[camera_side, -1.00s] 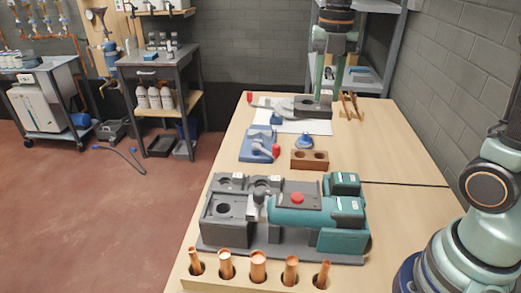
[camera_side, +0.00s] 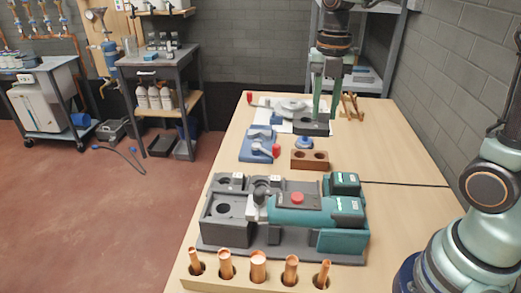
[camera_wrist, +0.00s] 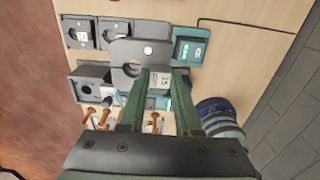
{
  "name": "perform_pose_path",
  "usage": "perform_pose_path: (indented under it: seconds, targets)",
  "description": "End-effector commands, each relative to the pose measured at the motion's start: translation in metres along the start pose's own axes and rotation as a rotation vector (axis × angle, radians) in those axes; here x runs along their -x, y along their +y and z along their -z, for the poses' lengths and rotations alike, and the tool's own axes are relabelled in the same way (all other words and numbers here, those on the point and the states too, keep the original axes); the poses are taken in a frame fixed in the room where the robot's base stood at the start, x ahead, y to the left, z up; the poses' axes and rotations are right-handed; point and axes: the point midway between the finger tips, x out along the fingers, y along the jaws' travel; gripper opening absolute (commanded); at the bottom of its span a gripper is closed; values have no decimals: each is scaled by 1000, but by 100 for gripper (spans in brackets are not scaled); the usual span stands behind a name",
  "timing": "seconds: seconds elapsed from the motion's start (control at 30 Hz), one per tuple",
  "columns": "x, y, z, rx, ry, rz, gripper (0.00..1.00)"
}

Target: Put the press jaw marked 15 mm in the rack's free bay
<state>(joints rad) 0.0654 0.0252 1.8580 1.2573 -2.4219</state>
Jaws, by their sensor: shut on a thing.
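My gripper (camera_side: 322,114) is shut on a dark grey press jaw (camera_side: 311,125), held above the far part of the bench. The dark grey rack (camera_side: 215,228) stands at the front of the bench, nearer the camera than my gripper. Jaws with white labels sit in its back row, two of them plain in the wrist view (camera_wrist: 80,33).
A teal press tool (camera_side: 300,217) with a red button lies in the rack area, beside a teal charger (camera_side: 344,184). Copper pipes (camera_side: 258,266) stand upright in front. A blue vise (camera_side: 257,146), a brown block (camera_side: 310,160) and a blue-based item (camera_side: 304,142) stand between.

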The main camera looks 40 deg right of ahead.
Motion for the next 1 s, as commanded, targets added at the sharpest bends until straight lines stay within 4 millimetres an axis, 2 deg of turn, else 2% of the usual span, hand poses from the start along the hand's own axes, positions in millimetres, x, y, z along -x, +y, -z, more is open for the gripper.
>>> perform_pose_path:
  seconds: [1.0]
  targets:
    - [-43,0,0,0,-1,-1,0]
